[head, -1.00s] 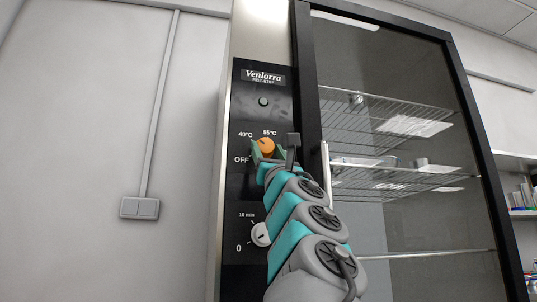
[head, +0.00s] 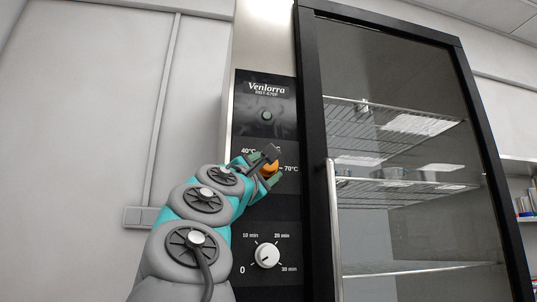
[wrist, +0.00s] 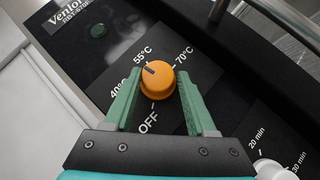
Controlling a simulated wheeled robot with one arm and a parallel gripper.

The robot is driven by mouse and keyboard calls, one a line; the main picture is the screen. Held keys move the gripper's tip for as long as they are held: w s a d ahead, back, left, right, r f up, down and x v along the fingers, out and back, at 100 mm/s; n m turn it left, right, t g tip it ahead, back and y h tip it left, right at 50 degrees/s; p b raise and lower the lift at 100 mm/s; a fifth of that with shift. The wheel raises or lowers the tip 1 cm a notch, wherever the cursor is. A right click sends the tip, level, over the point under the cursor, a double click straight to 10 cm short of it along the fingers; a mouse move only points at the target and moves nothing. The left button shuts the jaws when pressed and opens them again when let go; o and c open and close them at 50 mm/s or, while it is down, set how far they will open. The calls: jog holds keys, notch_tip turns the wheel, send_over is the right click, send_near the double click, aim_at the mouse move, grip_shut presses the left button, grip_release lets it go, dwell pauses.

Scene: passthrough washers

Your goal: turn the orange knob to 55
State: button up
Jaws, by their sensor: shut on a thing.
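The orange knob (head: 271,168) is on the black control panel (head: 266,205) of the cabinet, partly hidden by my gripper in the head view. In the wrist view the knob (wrist: 158,82) shows face on, with labels OFF, 40°C, 55°C and 70°C around it. The dark mark on its face points toward the 55°C label (wrist: 142,55). My gripper (wrist: 159,84) has its green fingers on both sides of the knob and is shut on it. The gripper also shows in the head view (head: 264,166), reaching in from the lower left.
A white timer knob (head: 267,256) sits lower on the panel, marked 0 to 30 min. A round button (head: 267,115) is above. The glass door (head: 400,240) with its vertical handle (head: 334,230) is to the right. A wall switch (head: 140,217) is at left.

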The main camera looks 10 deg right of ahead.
jog(key=shift+a+r+m+g+p, duration=0.2)
jog(key=shift+m+g+p, duration=0.1)
jog(key=shift+m+g, duration=0.15)
jog(key=shift+a+r+m+g+p, duration=0.1)
jog(key=shift+a+m+g+p, duration=0.1)
jog(key=shift+m+g+p, duration=0.25)
jog(key=shift+m, duration=0.5)
jog(key=shift+m+g, duration=0.4)
jog(key=shift+g, duration=0.1)
